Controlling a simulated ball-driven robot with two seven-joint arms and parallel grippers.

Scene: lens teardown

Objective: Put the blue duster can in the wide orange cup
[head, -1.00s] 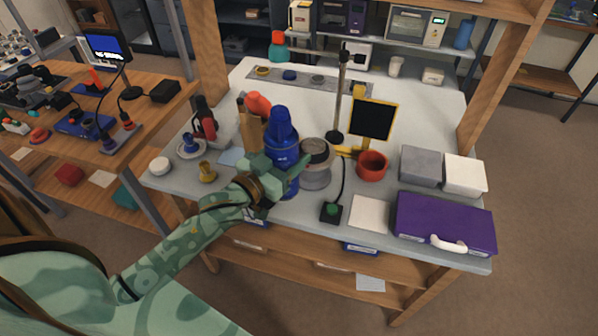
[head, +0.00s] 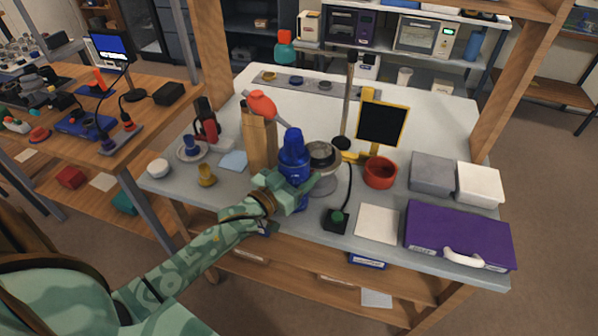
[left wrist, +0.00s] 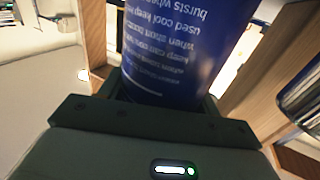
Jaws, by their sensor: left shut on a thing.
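The blue duster can (head: 293,153) stands roughly upright near the table's front edge, in my left gripper (head: 296,194). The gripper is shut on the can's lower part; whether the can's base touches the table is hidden. In the left wrist view the can's printed blue side (left wrist: 180,45) fills the space between the fingers (left wrist: 160,108). The wide orange cup (head: 380,173), orange-red and open at the top, stands to the right of the can, apart from it. My right gripper is not in view.
A grey round piece (head: 322,157) stands close to the can's right. A wooden holder (head: 259,140) is behind left. A black-faced panel (head: 382,125) rises behind the cup. A small black box with a green button (head: 337,221) and a purple case (head: 458,235) lie in front.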

